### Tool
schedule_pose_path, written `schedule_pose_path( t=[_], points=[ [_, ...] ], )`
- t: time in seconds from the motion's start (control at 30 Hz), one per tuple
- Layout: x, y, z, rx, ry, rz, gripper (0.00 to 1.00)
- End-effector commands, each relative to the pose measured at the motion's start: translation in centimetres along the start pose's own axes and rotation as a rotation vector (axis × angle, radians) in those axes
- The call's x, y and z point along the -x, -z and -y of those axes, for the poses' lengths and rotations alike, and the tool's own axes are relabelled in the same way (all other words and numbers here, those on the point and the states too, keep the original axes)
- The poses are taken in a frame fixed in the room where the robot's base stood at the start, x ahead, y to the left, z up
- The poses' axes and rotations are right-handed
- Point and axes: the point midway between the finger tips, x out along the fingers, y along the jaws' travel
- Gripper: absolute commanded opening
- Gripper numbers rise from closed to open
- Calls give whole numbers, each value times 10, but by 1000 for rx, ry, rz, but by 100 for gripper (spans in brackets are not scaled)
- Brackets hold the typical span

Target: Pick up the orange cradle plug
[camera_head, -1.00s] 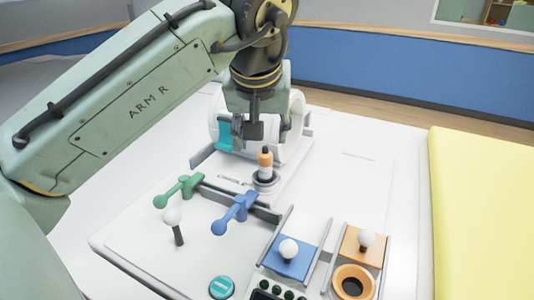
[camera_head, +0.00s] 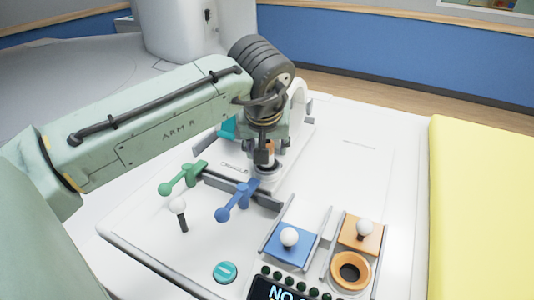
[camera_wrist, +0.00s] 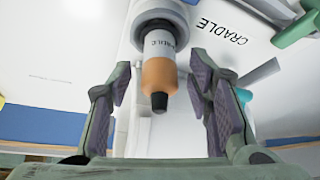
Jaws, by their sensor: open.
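The orange cradle plug (camera_wrist: 159,75) shows in the wrist view, with an orange body, a dark tip and a pale collar lettered in dark print. It stands in a round grey-white socket (camera_wrist: 160,10) beside the word CRADLE on the white surface. My gripper (camera_wrist: 160,90) is open, with one finger on each side of the plug and a visible gap to each. In the head view my gripper (camera_head: 264,155) is over the plug (camera_head: 270,147) and hides most of it.
Green (camera_head: 184,178) and blue (camera_head: 238,200) levers stand in front of the socket. A white cylinder (camera_head: 299,98) is behind my gripper. The right board area is clear.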

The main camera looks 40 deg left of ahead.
Motion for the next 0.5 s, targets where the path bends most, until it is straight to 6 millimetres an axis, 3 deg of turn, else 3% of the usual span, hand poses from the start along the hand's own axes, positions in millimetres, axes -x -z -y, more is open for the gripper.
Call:
schedule_pose_path(
  t=[0.2, 0.5],
  points=[
    [-1, 0, 0, 0, 0, 0, 45],
    [0, 0, 0, 1, 0, 0, 25]
  ],
)
